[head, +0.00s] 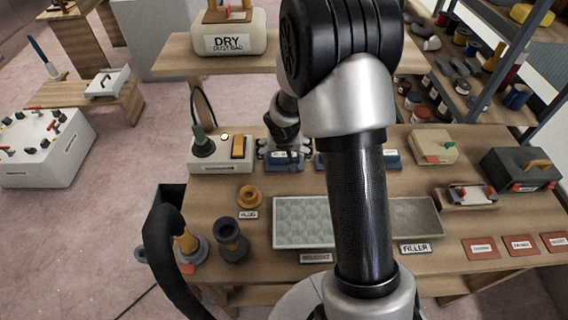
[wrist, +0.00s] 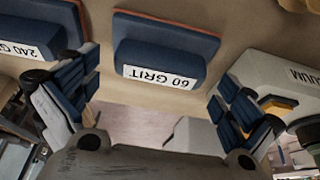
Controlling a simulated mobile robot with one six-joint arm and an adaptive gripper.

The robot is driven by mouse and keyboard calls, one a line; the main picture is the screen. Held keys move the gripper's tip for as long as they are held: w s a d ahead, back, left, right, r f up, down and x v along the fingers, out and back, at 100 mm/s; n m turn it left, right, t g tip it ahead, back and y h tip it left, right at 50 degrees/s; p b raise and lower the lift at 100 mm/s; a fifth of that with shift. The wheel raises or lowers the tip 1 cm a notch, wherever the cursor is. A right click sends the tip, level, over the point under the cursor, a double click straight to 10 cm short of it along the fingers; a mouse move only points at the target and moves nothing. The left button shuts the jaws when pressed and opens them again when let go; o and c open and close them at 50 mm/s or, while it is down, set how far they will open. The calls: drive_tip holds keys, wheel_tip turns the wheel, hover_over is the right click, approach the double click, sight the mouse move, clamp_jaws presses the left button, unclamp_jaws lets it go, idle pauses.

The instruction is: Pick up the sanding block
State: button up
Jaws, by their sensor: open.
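A dark blue sanding block (wrist: 158,62) with a reddish-brown base edge and a white "60 GRIT" label lies on the bench in the wrist view, its label upside down. In the head view a blue block (head: 284,167) shows below my gripper (head: 284,146), partly covered by it. A second block (wrist: 38,28), labelled "240 G…", is cut off at the left of the wrist view. Another blue block (head: 390,160) shows right of my arm. My gripper (wrist: 155,92) is open and empty, its fingers spread to either side of the 60 GRIT block, apart from it.
A white vacuum box (head: 219,168) stands left of the blocks, close to the right finger in the wrist view (wrist: 290,75). A pale green panel (head: 302,215) lies in front.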

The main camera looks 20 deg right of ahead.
sight(284, 154)
drive_tip(key=shift+x, duration=0.8)
drive_tip(key=shift+r, duration=0.1)
drive_tip(key=shift+c, duration=0.4)
drive_tip(key=c, duration=1)
wheel_tip(284, 154, up, 10)
drive_tip(key=p, duration=0.5)
drive_tip(key=shift+p, duration=0.3)
